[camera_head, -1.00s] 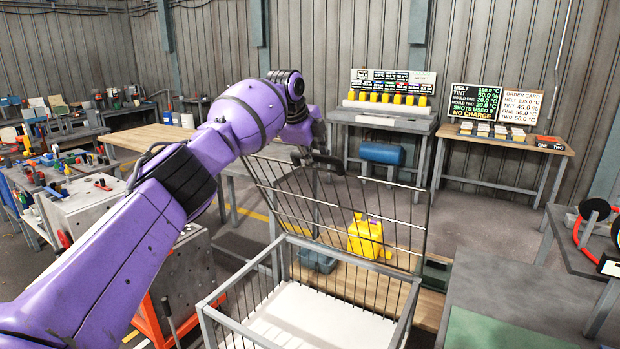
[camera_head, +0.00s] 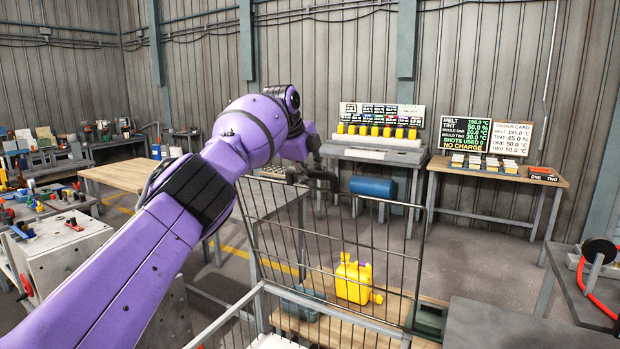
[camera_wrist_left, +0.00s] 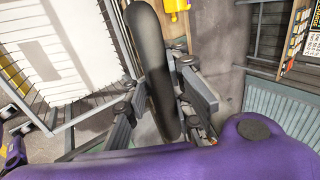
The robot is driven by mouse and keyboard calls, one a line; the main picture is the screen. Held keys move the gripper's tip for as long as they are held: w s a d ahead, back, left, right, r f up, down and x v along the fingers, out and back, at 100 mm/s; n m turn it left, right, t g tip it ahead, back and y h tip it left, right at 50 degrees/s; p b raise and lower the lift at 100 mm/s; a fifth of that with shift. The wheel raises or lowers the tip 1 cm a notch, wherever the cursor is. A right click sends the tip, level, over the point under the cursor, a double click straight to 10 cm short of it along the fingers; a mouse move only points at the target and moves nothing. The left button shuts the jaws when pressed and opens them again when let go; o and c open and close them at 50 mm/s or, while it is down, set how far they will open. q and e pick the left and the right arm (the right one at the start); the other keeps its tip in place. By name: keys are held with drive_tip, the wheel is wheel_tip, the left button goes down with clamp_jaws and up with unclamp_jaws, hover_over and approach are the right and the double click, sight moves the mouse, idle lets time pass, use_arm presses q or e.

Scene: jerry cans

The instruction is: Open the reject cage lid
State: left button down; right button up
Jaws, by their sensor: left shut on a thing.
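The reject cage (camera_head: 335,308) stands at the bottom centre of the head view, a grey frame with wire sides and a pale floor. Its wire lid (camera_head: 421,262) stands raised at the cage's far edge, with the cage's top uncovered. My left gripper (camera_head: 314,179) is at the lid's top edge. In the left wrist view its fingers (camera_wrist_left: 158,100) are shut on a thick dark bar, the lid handle (camera_wrist_left: 152,50). The pale cage floor (camera_wrist_left: 65,55) also shows there. My right gripper is in neither view.
A yellow jerry can (camera_head: 353,280) stands on a low wooden surface behind the lid. A bench with several small yellow cans (camera_head: 375,131) and a blue cylinder (camera_head: 373,187) are farther back. A grey table (camera_head: 500,325) is close on the right.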

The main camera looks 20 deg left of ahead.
use_arm(q)
drive_tip(key=shift+r, duration=0.5)
drive_tip(key=c, duration=1.7)
unclamp_jaws()
drive_tip(key=shift+s, duration=0.1)
drive_tip(key=shift+o, duration=0.4)
drive_tip(key=shift+s+a, duration=0.1)
drive_tip(key=shift+s, duration=0.1)
drive_tip(key=shift+w+f, duration=0.1)
drive_tip(key=shift+f, duration=0.1)
drive_tip(key=v, duration=1.2)
